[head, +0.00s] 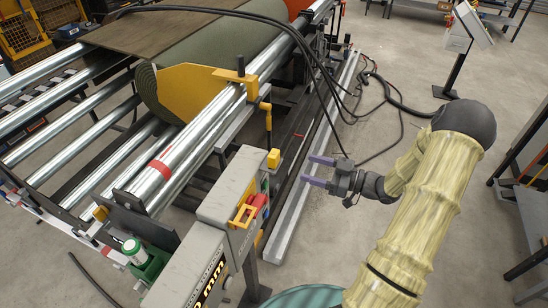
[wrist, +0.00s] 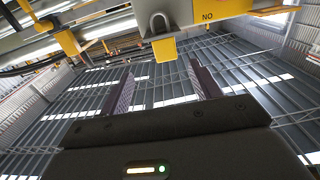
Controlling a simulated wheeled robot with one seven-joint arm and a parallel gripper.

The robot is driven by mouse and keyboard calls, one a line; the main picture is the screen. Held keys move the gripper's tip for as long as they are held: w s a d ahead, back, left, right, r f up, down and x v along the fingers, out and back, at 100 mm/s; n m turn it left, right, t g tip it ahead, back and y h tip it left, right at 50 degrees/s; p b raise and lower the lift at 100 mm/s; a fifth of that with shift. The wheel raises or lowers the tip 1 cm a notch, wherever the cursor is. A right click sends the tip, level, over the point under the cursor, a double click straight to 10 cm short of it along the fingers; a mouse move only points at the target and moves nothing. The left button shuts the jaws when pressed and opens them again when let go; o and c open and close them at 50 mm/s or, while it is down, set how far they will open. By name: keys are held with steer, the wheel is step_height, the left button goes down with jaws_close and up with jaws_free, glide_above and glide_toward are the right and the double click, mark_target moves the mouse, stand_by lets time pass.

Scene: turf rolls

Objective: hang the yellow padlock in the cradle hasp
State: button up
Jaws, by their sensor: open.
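The yellow padlock (head: 273,158) shows as a small yellow block at the far end of the grey control box. In the wrist view the padlock (wrist: 165,50) hangs body-down from its metal shackle, above and between my fingertips in the picture. My gripper (head: 317,171) is open and empty, its purple fingers pointing left towards the padlock with a gap between. The open fingers also show in the wrist view (wrist: 161,76). A yellow bracket (head: 266,110) on the roll cradle's near side may be the hasp; its opening cannot be made out.
The grey control box (head: 226,190) carries a red part and a yellow loop (head: 243,215). A long metal rail (head: 303,185) lies on the floor beside it. Black hoses (head: 335,95) loop behind my gripper. Steel rollers and the turf roll (head: 210,45) fill the left. Open floor lies beyond my arm.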

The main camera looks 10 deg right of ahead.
mark_target(278, 159)
steer(key=p+x, duration=0.3)
steer(key=x, duration=0.5)
steer(key=shift+w+a, duration=0.25)
steer(key=shift+a, duration=0.05)
steer(key=shift+r, duration=0.1)
steer(key=shift+w+a+r+p, duration=0.1)
steer(key=shift+a+r+p, duration=0.05)
steer(key=shift+a+p, duration=0.25)
steer(key=p+x, duration=0.2)
steer(key=x, duration=0.2)
steer(key=shift+s+a+r+p, duration=0.15)
steer(key=shift+s+r+p, duration=0.1)
steer(key=shift+p, duration=0.1)
steer(key=shift+w+a+f, duration=0.15)
steer(key=shift+f, duration=0.05)
